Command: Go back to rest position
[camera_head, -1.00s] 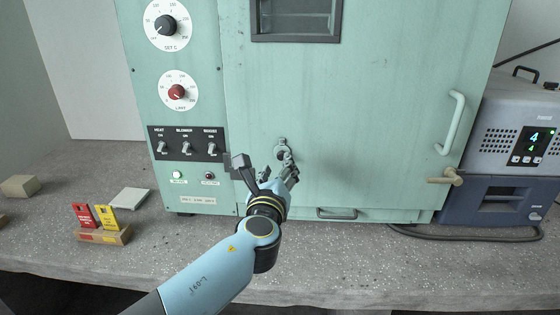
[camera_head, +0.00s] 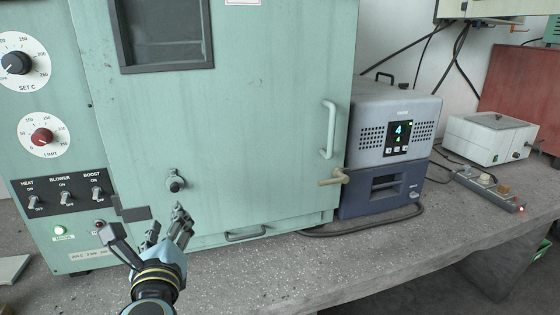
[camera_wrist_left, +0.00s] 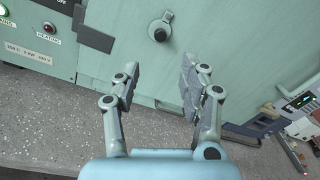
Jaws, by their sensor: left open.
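My left gripper (camera_head: 166,225) is open and empty in front of the green oven's door (camera_head: 230,120). In the left wrist view its two fingers (camera_wrist_left: 160,82) stand apart with nothing between them. The door is closed against the cabinet. My right gripper is not in view.
The oven's panel carries dials (camera_head: 42,136) and switches (camera_head: 64,192) at the left. A bar handle (camera_head: 328,128) and a tan lever (camera_head: 333,178) stick out at the door's right. A grey instrument (camera_head: 395,120) sits on a blue unit. The bench front (camera_head: 280,275) is clear.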

